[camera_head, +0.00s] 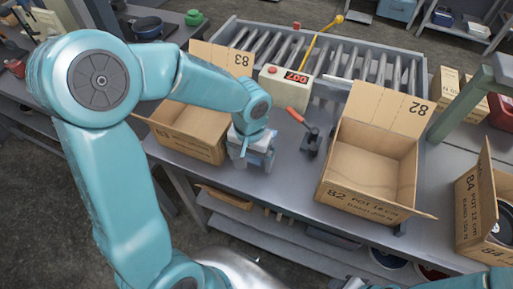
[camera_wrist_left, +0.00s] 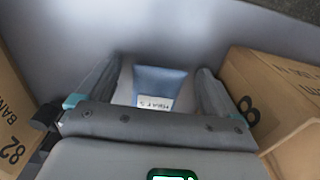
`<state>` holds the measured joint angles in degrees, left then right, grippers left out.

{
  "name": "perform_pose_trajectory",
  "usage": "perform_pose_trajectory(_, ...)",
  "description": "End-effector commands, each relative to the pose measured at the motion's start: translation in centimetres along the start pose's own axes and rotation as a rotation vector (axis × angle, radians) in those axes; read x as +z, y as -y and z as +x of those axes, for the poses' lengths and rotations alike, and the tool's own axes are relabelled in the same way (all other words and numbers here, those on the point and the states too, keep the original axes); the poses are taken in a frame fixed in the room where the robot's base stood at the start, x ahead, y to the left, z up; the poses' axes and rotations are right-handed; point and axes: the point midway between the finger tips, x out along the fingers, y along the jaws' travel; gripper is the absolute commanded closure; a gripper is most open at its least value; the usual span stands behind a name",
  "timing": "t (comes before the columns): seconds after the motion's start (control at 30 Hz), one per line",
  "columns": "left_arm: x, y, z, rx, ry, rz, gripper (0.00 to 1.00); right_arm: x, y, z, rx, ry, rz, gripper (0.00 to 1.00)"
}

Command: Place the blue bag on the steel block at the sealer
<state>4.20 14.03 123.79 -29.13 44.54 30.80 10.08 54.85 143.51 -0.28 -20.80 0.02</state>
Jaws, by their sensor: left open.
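The blue bag (camera_wrist_left: 160,84) with a white printed label shows in the left wrist view, on the grey tabletop between the two spread fingers of my left gripper (camera_wrist_left: 158,78). The fingers stand on either side with a gap at each. In the head view my left gripper (camera_head: 250,157) is open and points down at the bench, beside the box marked 83; it hides most of whatever lies under it. A device with a red lever (camera_head: 301,120) and a dark base stands just right of it. I cannot single out the steel block. My right gripper is not in view.
An open box marked 83 (camera_head: 188,134) stands left of the gripper, an open box marked 82 (camera_head: 366,165) to the right. A control box with a red display (camera_head: 286,86) and a roller conveyor (camera_head: 374,70) are behind. A box marked 84 (camera_head: 474,218) is far right.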

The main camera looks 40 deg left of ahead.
Motion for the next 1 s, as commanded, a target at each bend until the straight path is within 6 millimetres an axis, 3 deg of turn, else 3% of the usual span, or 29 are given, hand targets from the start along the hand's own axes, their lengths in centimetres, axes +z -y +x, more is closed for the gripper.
perform_pose_trajectory(0.17, 0.0, 0.0, 0.0, 0.0, -0.001, 0.0, 0.1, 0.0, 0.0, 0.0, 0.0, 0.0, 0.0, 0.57)
perform_pose_trajectory(0.33, 0.0, 0.0, 0.0, 0.0, -0.001, 0.0, 0.65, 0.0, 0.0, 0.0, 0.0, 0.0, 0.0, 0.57)
perform_pose_trajectory(0.4, 0.0, 0.0, -0.1, 0.0, -0.001, 0.0, 0.75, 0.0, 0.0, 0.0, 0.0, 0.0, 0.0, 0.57)
perform_pose_trajectory(0.77, -0.1, 0.0, -0.9, -0.001, -0.003, 0.001, 0.75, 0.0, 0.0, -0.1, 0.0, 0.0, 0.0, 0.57)
perform_pose_trajectory(0.87, -0.1, 0.0, -2.3, 0.0, -0.006, 0.0, 0.75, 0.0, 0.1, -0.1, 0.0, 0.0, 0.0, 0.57)
perform_pose_trajectory(1.0, -0.2, -0.1, -5.7, 0.001, -0.009, 0.0, 0.75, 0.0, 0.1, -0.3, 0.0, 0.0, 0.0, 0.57)
